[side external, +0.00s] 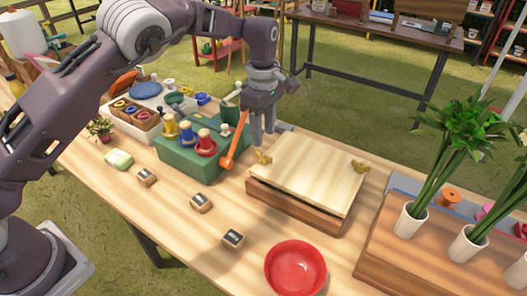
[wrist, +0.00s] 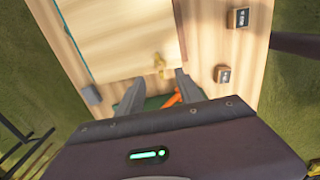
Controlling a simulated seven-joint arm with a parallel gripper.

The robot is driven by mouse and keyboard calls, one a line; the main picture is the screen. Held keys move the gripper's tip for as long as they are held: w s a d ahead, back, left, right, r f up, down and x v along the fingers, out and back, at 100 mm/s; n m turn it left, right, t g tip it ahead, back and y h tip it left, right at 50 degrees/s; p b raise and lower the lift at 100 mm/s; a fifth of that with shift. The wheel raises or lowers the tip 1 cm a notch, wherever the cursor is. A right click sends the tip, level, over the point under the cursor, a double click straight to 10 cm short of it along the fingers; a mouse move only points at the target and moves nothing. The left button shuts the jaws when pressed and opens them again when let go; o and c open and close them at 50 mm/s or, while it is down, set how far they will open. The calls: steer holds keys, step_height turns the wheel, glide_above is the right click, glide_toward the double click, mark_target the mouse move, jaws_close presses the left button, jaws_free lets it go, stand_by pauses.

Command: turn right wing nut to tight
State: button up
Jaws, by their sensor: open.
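A flower press with a pale wooden top board (side external: 310,182) lies on the table, and the board also shows in the wrist view (wrist: 120,35). One brass wing nut (side external: 263,157) is at its left end, nearest my gripper. Another brass wing nut (side external: 359,166) is at its right end. My gripper (side external: 263,141) is open and points down just behind the left-end nut. In the wrist view a brass wing nut (wrist: 159,66) lies just beyond and between my open fingertips (wrist: 159,79), with nothing held. I cannot tell contact.
A green stand (side external: 190,160) with several colored spools and an orange-handled tool (side external: 233,140) stands close left of my gripper. A red bowl (side external: 295,268) is at the front. Several small dark-topped blocks (side external: 200,203) lie on the table. Potted stems (side external: 412,218) stand at right.

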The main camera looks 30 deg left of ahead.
mark_target(263, 155)
step_height(263, 155, down, 7)
steer(key=shift+f, duration=0.15)
jaws_close()
